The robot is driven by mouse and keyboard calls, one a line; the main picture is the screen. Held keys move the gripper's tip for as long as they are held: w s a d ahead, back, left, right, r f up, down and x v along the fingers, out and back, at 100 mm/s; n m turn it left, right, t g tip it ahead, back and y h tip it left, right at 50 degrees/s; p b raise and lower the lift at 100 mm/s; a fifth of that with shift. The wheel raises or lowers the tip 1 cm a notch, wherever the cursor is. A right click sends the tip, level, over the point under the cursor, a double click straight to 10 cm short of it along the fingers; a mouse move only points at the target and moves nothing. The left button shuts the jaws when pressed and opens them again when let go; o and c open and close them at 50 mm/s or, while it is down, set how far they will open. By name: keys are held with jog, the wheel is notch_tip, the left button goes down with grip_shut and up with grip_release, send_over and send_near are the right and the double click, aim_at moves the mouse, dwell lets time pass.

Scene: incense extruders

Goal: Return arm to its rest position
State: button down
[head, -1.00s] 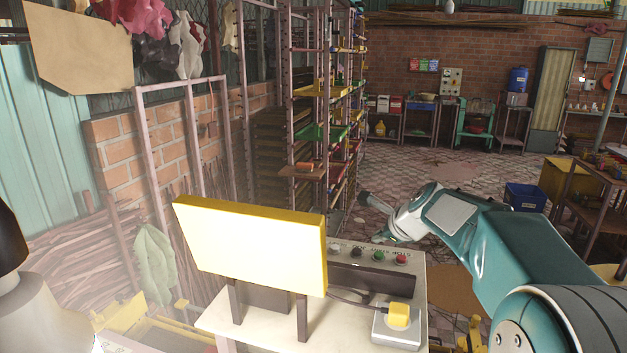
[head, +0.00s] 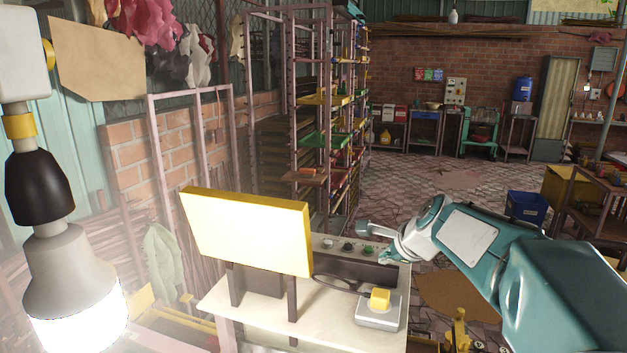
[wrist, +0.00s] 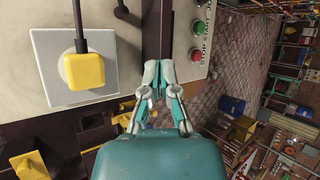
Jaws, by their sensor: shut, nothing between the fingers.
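My teal and white arm reaches in from the right in the head view, over the right side of a small machine. My gripper (head: 378,247) is at its end, beside the machine's control panel (head: 345,246), and is partly hard to make out there. In the wrist view my gripper (wrist: 158,70) has its fingertips close together with nothing held.
A yellow-framed bright board (head: 246,232) stands on the machine table (head: 252,315). A yellow plug sits in a grey socket box (head: 377,312). A lit lamp (head: 75,310) hangs at the left. Tall racks (head: 320,130) stand behind. Open tiled floor (head: 430,185) lies beyond.

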jog(key=s+f+n+g+h, duration=0.1)
jog(key=s+f+n, duration=0.1)
jog(key=s+n, duration=0.7)
jog(key=s+f+n+g+h, duration=0.1)
jog(key=s+n, duration=0.9)
jog(key=s, duration=1.2)
notch_tip(320, 180, down, 3)
jog(key=shift+d+r+h, duration=0.15)
jog(key=shift+d+h, duration=0.2)
jog(key=shift+h, duration=0.35)
